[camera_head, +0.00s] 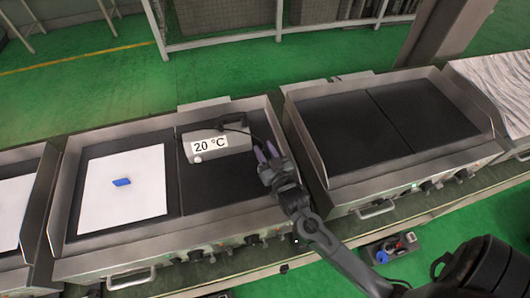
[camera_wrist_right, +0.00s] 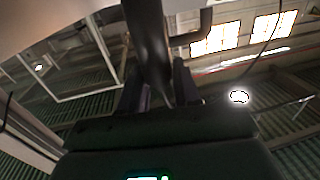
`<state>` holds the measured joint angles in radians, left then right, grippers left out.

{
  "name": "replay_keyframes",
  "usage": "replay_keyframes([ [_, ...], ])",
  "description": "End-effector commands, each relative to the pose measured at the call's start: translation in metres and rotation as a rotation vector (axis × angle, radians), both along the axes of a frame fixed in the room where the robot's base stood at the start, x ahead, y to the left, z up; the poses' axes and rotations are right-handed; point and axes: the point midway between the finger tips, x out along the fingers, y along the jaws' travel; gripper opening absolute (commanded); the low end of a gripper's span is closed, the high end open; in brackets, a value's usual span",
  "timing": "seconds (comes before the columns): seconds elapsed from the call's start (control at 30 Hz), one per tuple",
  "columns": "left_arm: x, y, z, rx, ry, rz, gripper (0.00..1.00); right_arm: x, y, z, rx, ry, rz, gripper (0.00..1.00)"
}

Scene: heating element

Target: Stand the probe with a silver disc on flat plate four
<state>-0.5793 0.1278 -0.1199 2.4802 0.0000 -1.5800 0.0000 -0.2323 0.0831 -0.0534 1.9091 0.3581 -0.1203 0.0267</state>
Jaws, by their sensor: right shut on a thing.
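My right gripper (camera_head: 267,152) is over the right edge of the middle griddle, its fingers pointing up and away. It is shut on a dark handle-like thing, which shows in the right wrist view (camera_wrist_right: 150,45) between the fingers; I take it for the probe. Its silver disc cannot be made out. A grey meter box (camera_head: 222,142) with a "20 °C" label stands left of the gripper, on the dark right plate (camera_head: 215,185) of the middle griddle. A dark cable loops from the box toward the gripper. No plate number is readable. My left gripper is not in view.
A white sheet (camera_head: 125,205) with a small blue piece (camera_head: 121,182) lies on the middle griddle's left plate. The right griddle (camera_head: 352,128) has two bare dark plates and raised metal side walls. Another white sheet (camera_head: 12,210) shows at far left.

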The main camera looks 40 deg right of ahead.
Motion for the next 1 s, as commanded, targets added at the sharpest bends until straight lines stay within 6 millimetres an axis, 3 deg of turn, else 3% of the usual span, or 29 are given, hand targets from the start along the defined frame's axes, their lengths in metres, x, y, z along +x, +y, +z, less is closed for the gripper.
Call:
replay_keyframes([
  [0.43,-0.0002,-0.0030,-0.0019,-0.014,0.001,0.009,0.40,0.0001,-0.0001,-0.0078,0.000,-0.002,0.000,0.00],
  [0.47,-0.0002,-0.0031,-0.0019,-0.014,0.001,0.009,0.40,0.0000,-0.0001,-0.0086,0.001,0.000,0.000,0.34],
  [0.6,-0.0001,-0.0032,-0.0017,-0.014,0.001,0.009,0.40,0.0000,-0.0001,-0.0079,0.001,-0.001,0.000,0.55],
  [1.0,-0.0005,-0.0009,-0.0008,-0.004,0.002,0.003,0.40,-0.0005,0.0000,-0.0035,0.000,-0.002,0.000,0.58],
])
